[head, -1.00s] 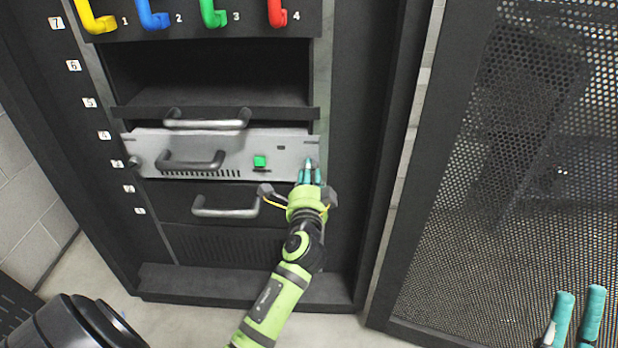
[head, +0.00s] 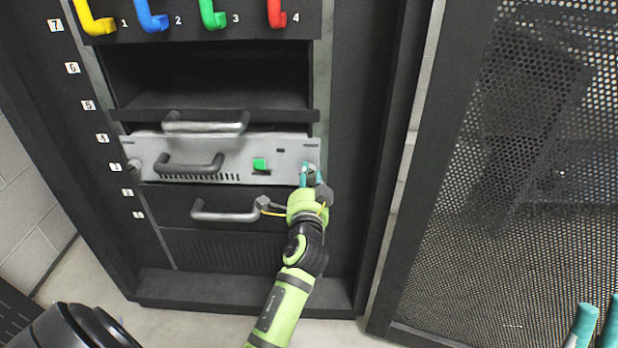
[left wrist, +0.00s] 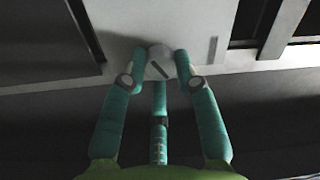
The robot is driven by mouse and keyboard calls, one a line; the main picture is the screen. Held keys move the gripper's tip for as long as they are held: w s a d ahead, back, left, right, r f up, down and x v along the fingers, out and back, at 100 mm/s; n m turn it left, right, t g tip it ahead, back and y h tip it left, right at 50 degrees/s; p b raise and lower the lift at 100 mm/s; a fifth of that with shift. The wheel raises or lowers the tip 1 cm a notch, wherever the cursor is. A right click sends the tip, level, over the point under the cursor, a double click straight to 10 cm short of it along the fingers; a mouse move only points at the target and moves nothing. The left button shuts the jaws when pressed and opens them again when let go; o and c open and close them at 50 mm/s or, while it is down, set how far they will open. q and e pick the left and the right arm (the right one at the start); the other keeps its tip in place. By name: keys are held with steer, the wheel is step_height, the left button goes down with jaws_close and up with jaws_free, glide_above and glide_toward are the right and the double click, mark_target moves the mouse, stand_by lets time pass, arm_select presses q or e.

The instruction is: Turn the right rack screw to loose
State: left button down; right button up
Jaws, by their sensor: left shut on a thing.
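The right rack screw (left wrist: 160,62) is a round grey knob with a dark slanted slot, at the right end of the silver drive unit's front panel (head: 285,160). In the left wrist view the teal fingers of my left gripper (left wrist: 155,80) close around it from both sides, with a third finger below. In the head view my left gripper (head: 311,172) covers most of the screw. The left rack screw (head: 134,165) shows at the panel's other end. My right gripper (head: 597,326) is at the lower right corner, its two visible fingers apart and empty.
Another drawer handle (head: 225,211) is just below. An open bay (head: 210,75) lies above, under several coloured hooks. A perforated door (head: 510,200) stands at the right.

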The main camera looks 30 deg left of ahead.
arm_select(q)
steer(key=shift+r, duration=0.1)
steer(key=c, duration=0.9)
jaws_free()
steer(key=shift+c, duration=0.2)
steer(key=v, duration=0.7)
steer(key=shift+s, duration=0.25)
steer(key=shift+d, duration=0.1)
